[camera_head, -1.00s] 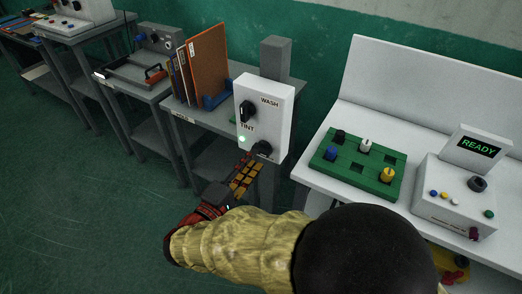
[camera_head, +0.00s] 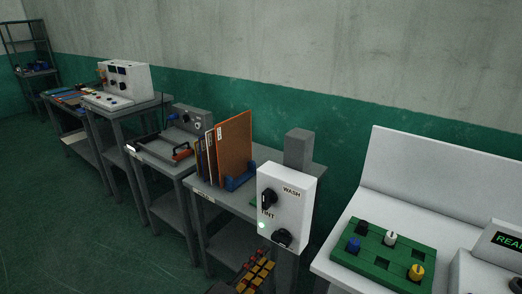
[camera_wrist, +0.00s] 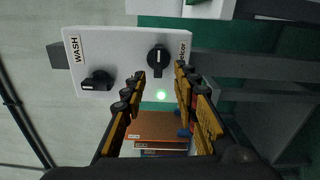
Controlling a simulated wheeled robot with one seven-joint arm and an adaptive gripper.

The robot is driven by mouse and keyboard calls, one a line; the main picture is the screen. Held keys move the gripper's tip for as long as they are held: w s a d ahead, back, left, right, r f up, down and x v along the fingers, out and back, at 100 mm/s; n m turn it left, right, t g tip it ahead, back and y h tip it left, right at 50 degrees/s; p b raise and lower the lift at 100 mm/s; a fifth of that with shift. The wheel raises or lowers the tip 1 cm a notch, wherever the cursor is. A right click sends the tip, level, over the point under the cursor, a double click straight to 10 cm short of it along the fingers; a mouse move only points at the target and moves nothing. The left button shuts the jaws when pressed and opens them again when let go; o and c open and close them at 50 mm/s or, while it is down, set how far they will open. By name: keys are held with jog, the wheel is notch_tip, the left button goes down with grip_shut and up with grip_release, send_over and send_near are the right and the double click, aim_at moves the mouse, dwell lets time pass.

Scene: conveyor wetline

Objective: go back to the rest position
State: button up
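My gripper (camera_head: 257,271) is at the bottom edge of the head view, just below and in front of a white control box (camera_head: 286,190); the rest of my arm is out of the picture. In the wrist view my gripper (camera_wrist: 159,76) has its two yellow-and-black fingers spread apart. One black knob (camera_wrist: 158,58) shows between and beyond the fingertips; whether they touch it I cannot tell. The second black knob (camera_wrist: 97,80) is to the left, near the WASH label. A green light (camera_wrist: 161,95) is lit on the box. Nothing is held.
A bench with upright orange and dark boards (camera_head: 234,148) stands left of the box, with more equipment tables beyond. At right, a white bench (camera_head: 385,165) carries a green block (camera_head: 380,262) with colored knobs and a machine with a READY display. Green floor (camera_head: 60,215) is open at left.

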jog(key=s+d+f+n+g+y, duration=0.1)
jog(key=s+d+f+n+g, duration=0.2)
jog(key=f, duration=0.5)
jog(key=s+d+m+g+y+p, duration=0.2)
jog(key=s+d+m+g+y, duration=0.25)
jog(key=s+g, duration=0.5)
jog(key=s+d+r+m+t+y+p, duration=0.2)
jog(key=d+r+m, duration=0.3)
jog(key=r, duration=0.4)
jog(key=s+d+r+m+t+y+p, duration=0.2)
jog(key=d+r+m+y+p, duration=0.1)
jog(key=r, duration=0.6)
jog(key=shift+d+r+m, duration=0.3)
jog(key=shift+d+m, duration=0.55)
jog(key=shift+m, duration=0.2)
jog(key=shift+a+y, duration=0.1)
jog(key=shift+y, duration=0.15)
